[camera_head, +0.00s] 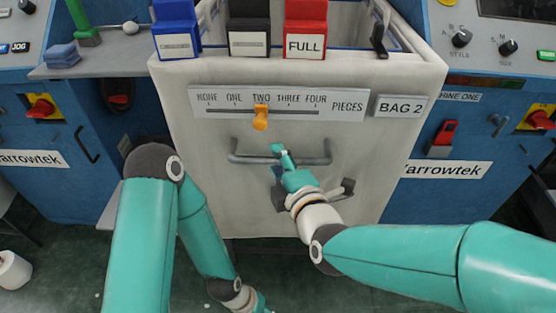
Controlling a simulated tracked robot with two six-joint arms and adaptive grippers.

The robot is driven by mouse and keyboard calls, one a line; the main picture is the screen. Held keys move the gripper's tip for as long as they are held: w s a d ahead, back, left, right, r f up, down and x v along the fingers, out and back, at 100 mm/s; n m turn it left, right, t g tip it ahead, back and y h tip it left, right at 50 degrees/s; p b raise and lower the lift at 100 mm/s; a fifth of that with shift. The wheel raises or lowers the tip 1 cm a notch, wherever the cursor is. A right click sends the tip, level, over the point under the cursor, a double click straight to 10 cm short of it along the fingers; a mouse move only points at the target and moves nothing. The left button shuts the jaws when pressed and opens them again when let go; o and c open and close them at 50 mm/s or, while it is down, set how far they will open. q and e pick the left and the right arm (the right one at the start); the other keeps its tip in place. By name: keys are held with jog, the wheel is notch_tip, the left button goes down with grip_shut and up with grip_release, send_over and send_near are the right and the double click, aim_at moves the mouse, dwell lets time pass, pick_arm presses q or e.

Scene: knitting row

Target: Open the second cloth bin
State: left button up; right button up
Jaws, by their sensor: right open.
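The off-white cloth bin (205,125), with a "BAG 2" label (401,106), fills the middle of the head view. A grey bar handle (250,159) runs across its front. My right gripper (281,153) is open at the middle of this handle, its fingertips overlapping the bar in the picture. I cannot tell whether they touch it or sit around it. A dark latch-like part (346,188) shows below the handle on the right, partly hidden by my gripper. My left gripper (262,303) hangs low at the bottom edge, mostly cut off, away from the handle.
An orange slider (261,117) points at TWO on the pieces scale (340,102). Blue, black and red "FULL" (305,45) tags stand on the bin's top edge. Blue machines (50,180) flank the bin on both sides. A white roll (14,270) lies on the floor at left.

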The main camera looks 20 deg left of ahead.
jog(key=shift+w+a, duration=0.2)
jog(key=shift+w, duration=0.1)
grip_shut()
jog(key=shift+f, duration=0.1)
